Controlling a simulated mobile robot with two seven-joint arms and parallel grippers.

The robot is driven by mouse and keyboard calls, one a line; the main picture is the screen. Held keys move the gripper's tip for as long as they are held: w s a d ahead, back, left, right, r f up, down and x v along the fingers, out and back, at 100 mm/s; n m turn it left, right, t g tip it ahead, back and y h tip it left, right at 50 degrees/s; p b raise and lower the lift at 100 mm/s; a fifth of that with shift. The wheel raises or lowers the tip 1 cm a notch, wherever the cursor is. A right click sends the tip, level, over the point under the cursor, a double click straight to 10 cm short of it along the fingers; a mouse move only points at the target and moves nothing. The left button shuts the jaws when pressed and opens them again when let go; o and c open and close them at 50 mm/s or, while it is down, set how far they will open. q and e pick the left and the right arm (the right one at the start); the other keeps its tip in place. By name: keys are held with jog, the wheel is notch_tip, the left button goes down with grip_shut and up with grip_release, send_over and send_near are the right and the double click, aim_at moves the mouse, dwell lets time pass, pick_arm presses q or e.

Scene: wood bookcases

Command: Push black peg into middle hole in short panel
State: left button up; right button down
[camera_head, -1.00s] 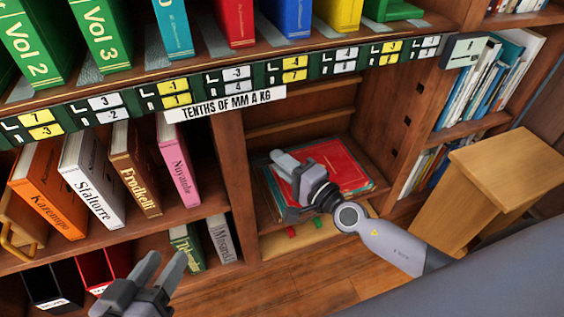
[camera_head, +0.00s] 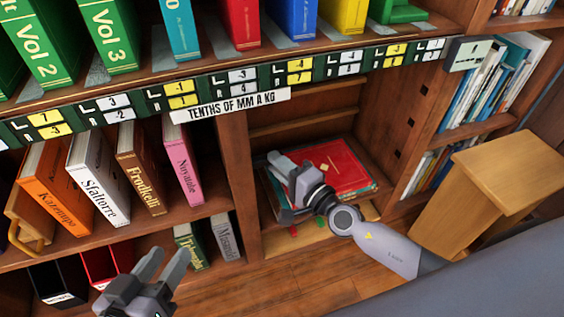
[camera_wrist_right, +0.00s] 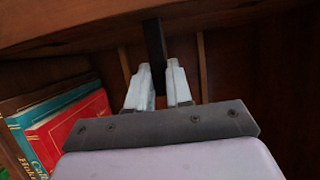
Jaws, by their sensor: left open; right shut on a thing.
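In the right wrist view a black peg (camera_wrist_right: 154,45) stands upright between the fingers of my right gripper (camera_wrist_right: 158,82), which is shut on it. The peg's far end overlaps a wooden board (camera_wrist_right: 90,22); I cannot tell whether it touches or enters it. In the head view my right gripper (camera_head: 283,165) is inside the lower middle bay, over a red book; the peg cannot be made out there. A side panel (camera_head: 385,125) of that bay has dark square holes, the middle one (camera_head: 411,124) empty-looking. My left gripper (camera_head: 163,272) is open and empty at lower left.
A red book (camera_head: 345,165) lies on a stack beneath my right gripper. Upright books such as an orange one (camera_head: 55,190) fill the shelf at left. A labelled shelf edge (camera_head: 215,85) runs above the bay. A wooden box-like piece (camera_head: 490,185) stands at right.

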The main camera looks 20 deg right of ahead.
aim_at(259, 166)
pick_arm(q)
jog(key=shift+r, duration=0.15)
pick_arm(e)
jog(key=shift+a, duration=0.25)
pick_arm(q)
jog(key=shift+r, duration=0.15)
pick_arm(e)
jog(key=shift+a+r, duration=0.1)
jog(key=shift+a, duration=0.25)
pick_arm(q)
jog(key=shift+r+p, duration=0.45)
jog(key=shift+p, duration=0.2)
pick_arm(e)
jog(key=shift+a, duration=1.2)
jog(key=c, duration=0.9)
grip_release()
jog(key=shift+c, duration=0.2)
pick_arm(q)
jog(key=shift+f, duration=0.15)
jog(key=shift+s+a+f+g+y+p, duration=0.1)
jog(key=shift+a+f+g+y+p, duration=0.15)
jog(key=shift+f, duration=0.2)
jog(key=shift+f+g+y+p, duration=0.1)
jog(key=shift+f+y+p, duration=0.05)
jog(key=shift+f+p, duration=0.2)
pick_arm(e)
jog(key=v, duration=0.7)
jog(key=shift+s, duration=0.15)
